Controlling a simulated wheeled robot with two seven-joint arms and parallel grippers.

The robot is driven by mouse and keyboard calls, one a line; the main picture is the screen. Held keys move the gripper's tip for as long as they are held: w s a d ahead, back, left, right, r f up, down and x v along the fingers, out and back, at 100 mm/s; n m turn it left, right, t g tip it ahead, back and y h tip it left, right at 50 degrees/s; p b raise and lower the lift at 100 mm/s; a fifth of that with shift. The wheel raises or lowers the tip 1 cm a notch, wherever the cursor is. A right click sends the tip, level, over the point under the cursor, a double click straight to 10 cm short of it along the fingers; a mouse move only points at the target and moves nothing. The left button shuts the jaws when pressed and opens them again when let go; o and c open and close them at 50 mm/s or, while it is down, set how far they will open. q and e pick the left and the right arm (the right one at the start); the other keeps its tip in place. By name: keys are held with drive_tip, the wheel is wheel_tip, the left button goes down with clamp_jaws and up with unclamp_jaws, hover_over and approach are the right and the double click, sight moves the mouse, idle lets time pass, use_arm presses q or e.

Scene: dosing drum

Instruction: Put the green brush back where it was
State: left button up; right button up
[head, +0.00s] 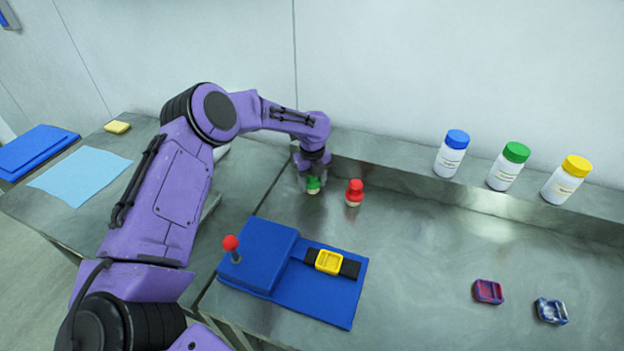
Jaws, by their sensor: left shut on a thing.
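The green brush (313,187) is at the back of the metal counter, just left of a red brush (355,192) that stands upright with a pale base. My left gripper (313,181) points down from above and is shut on the green brush. The fingers partly hide the brush, and I cannot tell whether its base touches the counter. My right gripper is not in view.
A blue device (262,262) with a red-knobbed lever and a yellow tray (329,262) sits in front. Bottles with blue (450,160), green (507,170) and yellow (565,184) caps stand on the back ledge. Two small trays (488,291) (551,311) lie at right. The counter's middle right is clear.

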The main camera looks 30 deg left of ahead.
use_arm(q)
drive_tip(key=shift+f, duration=0.2)
drive_tip(key=o, duration=0.9)
drive_tip(key=shift+o, duration=0.2)
drive_tip(key=shift+r, duration=0.35)
wheel_tip(320, 180, up, 11)
drive_tip(key=shift+f+b, duration=0.15)
drive_tip(key=shift+b, duration=0.95)
drive_tip(key=shift+r, duration=0.45)
